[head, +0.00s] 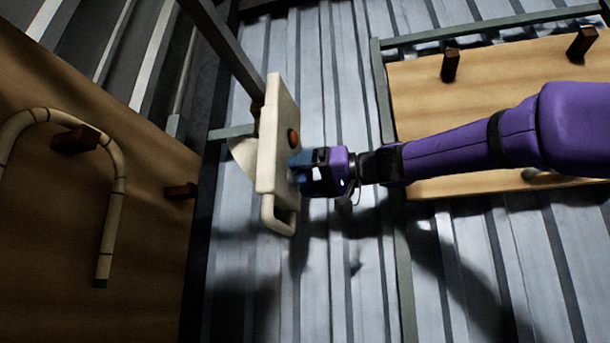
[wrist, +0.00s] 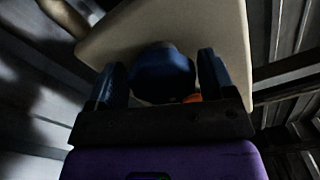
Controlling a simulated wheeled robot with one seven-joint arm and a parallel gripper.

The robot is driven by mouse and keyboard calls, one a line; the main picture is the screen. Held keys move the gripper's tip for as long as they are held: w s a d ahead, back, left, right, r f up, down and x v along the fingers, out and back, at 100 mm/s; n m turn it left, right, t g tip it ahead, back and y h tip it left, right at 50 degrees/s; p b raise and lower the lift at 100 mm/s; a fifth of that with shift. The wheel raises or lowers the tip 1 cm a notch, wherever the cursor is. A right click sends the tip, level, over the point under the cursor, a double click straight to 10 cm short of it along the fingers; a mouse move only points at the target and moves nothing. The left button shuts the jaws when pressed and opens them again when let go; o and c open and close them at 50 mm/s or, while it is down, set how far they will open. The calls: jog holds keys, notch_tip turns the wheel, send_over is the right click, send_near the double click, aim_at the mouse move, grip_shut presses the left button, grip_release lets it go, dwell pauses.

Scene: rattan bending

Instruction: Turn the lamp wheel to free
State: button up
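The lamp is a cream upright panel (head: 275,150) with a loop handle at its lower end, on a dark post, in the head view. A round red-brown button (head: 293,138) is on its right face. My gripper (head: 302,160) is at that face, just below the button. In the wrist view the panel (wrist: 205,25) fills the top. A round blue wheel (wrist: 163,72) lies between the two blue fingers of my gripper (wrist: 162,75). The fingers stand apart, one on each side, very close to its rim; contact is not clear. A bit of orange (wrist: 193,97) shows beside the right finger.
A wooden board (head: 110,220) with dark pegs and a bent cane (head: 119,165) stands at the left. Another pegged board (head: 500,90) lies at the upper right, behind my arm. Between them is grey ribbed surface (head: 330,270) with shadows.

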jog(key=shift+d, duration=0.1)
jog(key=v, duration=1)
jog(key=shift+s+d+r, duration=0.1)
jog(key=shift+s+d, duration=0.05)
jog(key=shift+d, duration=0.15)
dwell(0.3)
jog(key=s+d+f+m+h, duration=0.3)
jog(key=s+d+f+h, duration=0.2)
jog(key=f, duration=1)
jog(key=s+d+f+m+h, duration=0.3)
jog(key=s+d+f+h, duration=0.3)
jog(key=s+f, duration=0.4)
jog(key=s+d+f+m+g+h, duration=0.1)
jog(key=s+d+f+m+h, duration=0.2)
jog(key=f, duration=1.7)
jog(key=shift+s+d+f+m+h, duration=0.1)
jog(key=shift+s+d+h, duration=0.4)
jog(key=shift+s, duration=0.35)
jog(key=shift+s+d+r+m+h, duration=0.1)
jog(key=shift+s+d+h, duration=0.4)
jog(key=shift+s, duration=0.35)
jog(key=shift+s+d+f+m+h, duration=0.1)
jog(key=shift+s+d+h, duration=0.4)
jog(key=shift+s, duration=0.35)
